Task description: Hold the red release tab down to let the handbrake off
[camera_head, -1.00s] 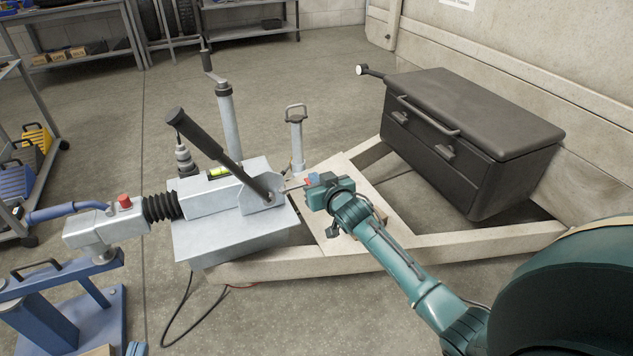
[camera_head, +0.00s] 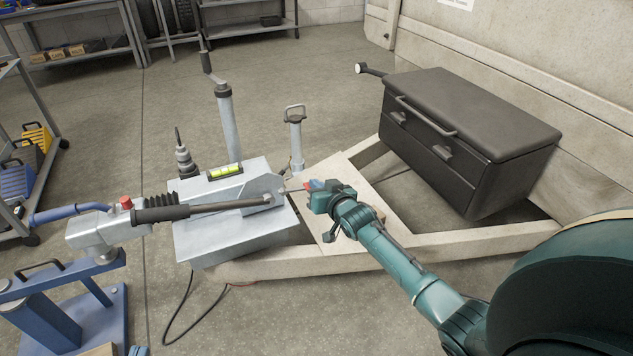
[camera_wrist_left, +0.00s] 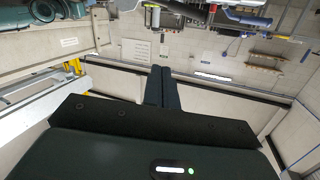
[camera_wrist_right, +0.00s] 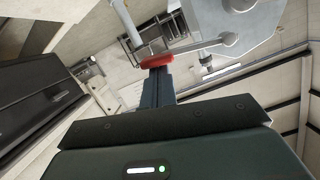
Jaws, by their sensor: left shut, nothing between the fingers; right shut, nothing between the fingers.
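The handbrake lever (camera_head: 205,209) has a dark grip and lies nearly flat, pointing left over the coupling. Its pivot bracket (camera_head: 263,186) stands on the grey drawbar plate (camera_head: 232,240). The red release tab (camera_wrist_right: 155,61) shows beyond my right fingertips (camera_wrist_right: 158,75) in the right wrist view. Those fingers are shut and empty, and their tips overlap the tab; contact appears likely but is not clear. In the head view my right gripper (camera_head: 314,196) is beside the bracket, partly hiding the tab. My left gripper (camera_wrist_left: 163,75) shows in its wrist view, shut and empty, away from the lever.
A spirit level (camera_head: 225,171) lies on the plate behind the lever. A jockey wheel post (camera_head: 227,120) and a handled post (camera_head: 296,130) stand behind. A black toolbox (camera_head: 470,130) sits right on the trailer frame. A blue stand (camera_head: 60,310) is front left.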

